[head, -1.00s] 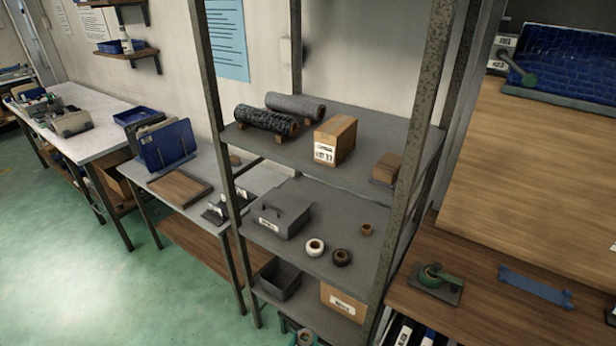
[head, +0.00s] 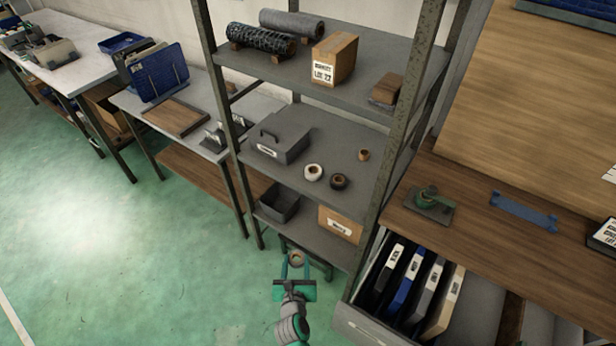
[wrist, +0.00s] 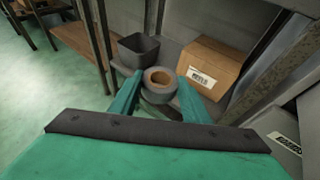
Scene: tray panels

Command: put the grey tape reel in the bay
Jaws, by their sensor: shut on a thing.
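My gripper (head: 296,262) is shut on the grey tape reel (wrist: 160,94), which has a tan core. In the wrist view the reel sits between the two green fingers (wrist: 157,96), its hole facing up. In the head view the reel (head: 296,257) is in front of the rack's lowest visible shelf. On that shelf, bare grey surface (head: 308,229) lies between a dark open bin (head: 279,203) and a cardboard box (head: 340,224). This gap, which may be the bay, also shows behind the reel in the wrist view (wrist: 170,56).
The shelf above holds a white reel (head: 313,172), a black reel (head: 339,181), a small brown reel (head: 364,155) and a grey case (head: 280,135). A rusty upright (head: 372,222) stands right of the box. An open drawer of binders (head: 395,330) juts out at right.

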